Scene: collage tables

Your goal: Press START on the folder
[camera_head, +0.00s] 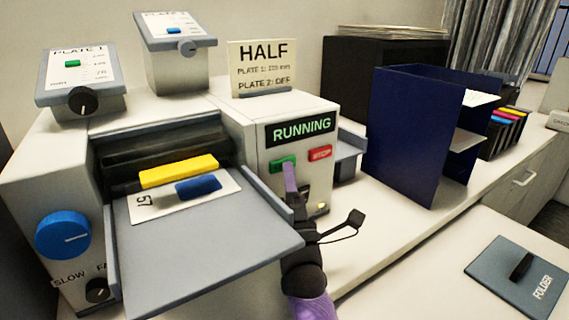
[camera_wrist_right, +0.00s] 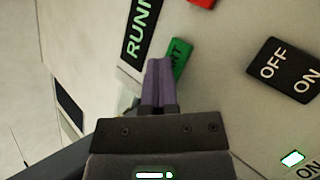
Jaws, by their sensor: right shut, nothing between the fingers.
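The folder machine (camera_head: 235,122) stands on the counter with its display (camera_head: 300,129) reading RUNNING. A green button (camera_head: 283,165) sits below the display, left of a red STOP button (camera_head: 320,153). My right gripper (camera_head: 290,168) is shut and empty, its purple fingertips at the green button and partly covering it. In the right wrist view the shut fingers (camera_wrist_right: 159,65) lie beside the green button (camera_wrist_right: 178,60), whose label is partly hidden; I cannot tell whether they touch. My left gripper is not in view.
A grey feed tray (camera_head: 200,250) juts out in front, with a sheet and blue and yellow pieces. A HALF sign (camera_head: 262,68) stands on top. A dark blue shelf unit (camera_head: 405,140) is at right. A FOLDER-labelled plate (camera_head: 515,272) lies at front right.

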